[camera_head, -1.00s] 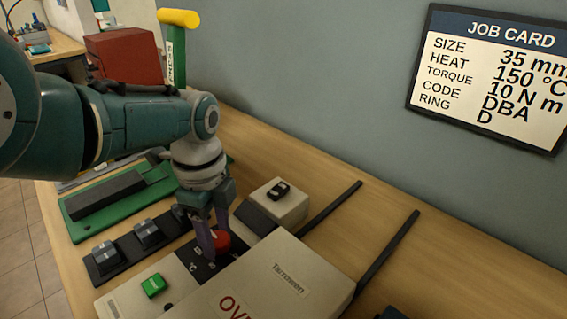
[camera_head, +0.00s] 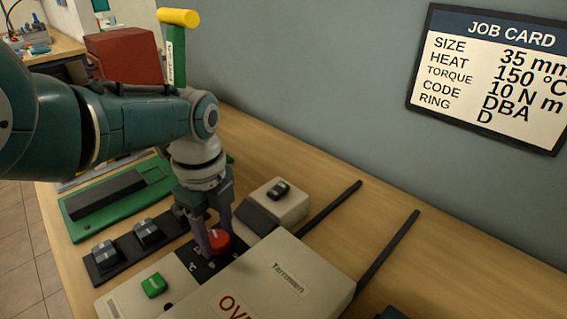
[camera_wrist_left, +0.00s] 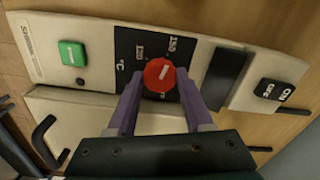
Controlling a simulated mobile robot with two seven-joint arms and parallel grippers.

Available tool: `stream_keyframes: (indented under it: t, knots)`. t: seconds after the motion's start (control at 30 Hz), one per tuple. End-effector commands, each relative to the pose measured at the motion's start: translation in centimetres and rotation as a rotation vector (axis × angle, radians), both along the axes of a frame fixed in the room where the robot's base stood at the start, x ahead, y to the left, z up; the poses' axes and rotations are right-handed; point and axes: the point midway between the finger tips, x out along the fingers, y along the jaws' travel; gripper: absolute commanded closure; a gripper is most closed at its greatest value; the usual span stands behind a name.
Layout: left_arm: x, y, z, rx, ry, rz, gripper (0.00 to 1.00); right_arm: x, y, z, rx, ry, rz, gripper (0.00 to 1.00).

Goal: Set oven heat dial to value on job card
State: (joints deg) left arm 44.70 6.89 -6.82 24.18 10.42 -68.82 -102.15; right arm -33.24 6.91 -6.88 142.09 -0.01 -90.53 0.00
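The oven's red heat dial (camera_head: 219,241) sits on a black scale plate, and it also shows in the left wrist view (camera_wrist_left: 159,75). Its white mark slants up and right there, roughly toward the printed 150 (camera_wrist_left: 175,45). Another number left of it is hard to read. My left gripper (camera_head: 215,238) is low over the dial. Its purple fingers stand on either side of the dial in the left wrist view (camera_wrist_left: 159,78), apart, with slim gaps seeming to show. The job card (camera_head: 490,78) on the wall reads HEAT 150 °C. My right gripper is out of view.
The oven (camera_head: 320,270) has a green button (camera_head: 153,285) at its left. A black switch on a pale box (camera_head: 290,204) stands behind the dial. Two dark rails (camera_head: 388,258) cross the bench at right.

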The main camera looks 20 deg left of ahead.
Motion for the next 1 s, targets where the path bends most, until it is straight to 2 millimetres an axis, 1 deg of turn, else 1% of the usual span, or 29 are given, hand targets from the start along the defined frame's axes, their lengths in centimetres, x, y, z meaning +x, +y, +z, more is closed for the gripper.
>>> stream_keyframes:
  t: [0.03, 0.2, 0.27, 0.47, 0.57, 0.67, 0.83, 1.0]
  knots:
    - [0.0, -0.1, 0.1, -0.001, 0.000, -0.002, 0.44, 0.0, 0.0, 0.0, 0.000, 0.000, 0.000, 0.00]
    - [0.0, 0.0, 0.1, 0.000, 0.000, -0.001, 0.25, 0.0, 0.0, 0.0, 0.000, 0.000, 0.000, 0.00]
    - [0.0, 0.0, 0.1, 0.000, 0.000, -0.001, 0.19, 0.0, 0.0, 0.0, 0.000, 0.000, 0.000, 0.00]
    - [0.0, 0.0, 0.0, 0.000, 0.000, 0.000, 0.19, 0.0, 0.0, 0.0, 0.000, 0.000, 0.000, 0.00]
    - [0.0, 0.0, 0.6, 0.001, -0.001, 0.000, 0.19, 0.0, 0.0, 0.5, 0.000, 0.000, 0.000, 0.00]
    - [0.0, 0.0, 2.0, 0.001, -0.002, 0.000, 0.19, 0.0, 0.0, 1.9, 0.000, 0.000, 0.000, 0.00]
    - [0.0, 0.0, 5.6, 0.002, -0.003, -0.001, 0.19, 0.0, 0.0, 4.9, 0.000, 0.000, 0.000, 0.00]
    - [0.0, 0.0, 8.6, 0.001, -0.003, -0.001, 0.19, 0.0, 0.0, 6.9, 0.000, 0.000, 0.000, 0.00]
